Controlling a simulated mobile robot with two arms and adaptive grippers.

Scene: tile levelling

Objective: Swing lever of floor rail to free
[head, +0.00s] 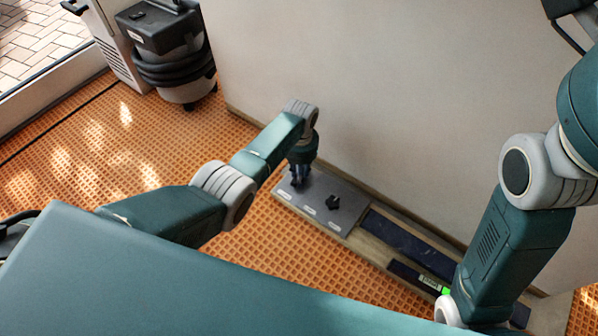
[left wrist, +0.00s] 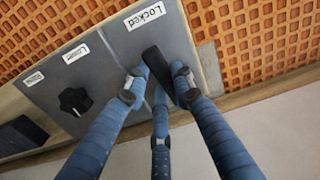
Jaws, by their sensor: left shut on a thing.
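The floor rail is a pale wooden board with a grey plate (head: 318,193) along the foot of the wall. In the left wrist view its plate (left wrist: 110,62) carries a black lever (left wrist: 155,62) and a black star-shaped knob (left wrist: 74,101). The lever's end points towards a white label (left wrist: 145,15) reading "Locked". My right gripper is outside the head view.
The wall (head: 370,110) rises directly behind the rail. Dark strips (head: 408,236) lie along the board to the right, near my right forearm. A vacuum cleaner (head: 172,60) stands at the upper left. The orange gridded floor (head: 90,150) is open at left.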

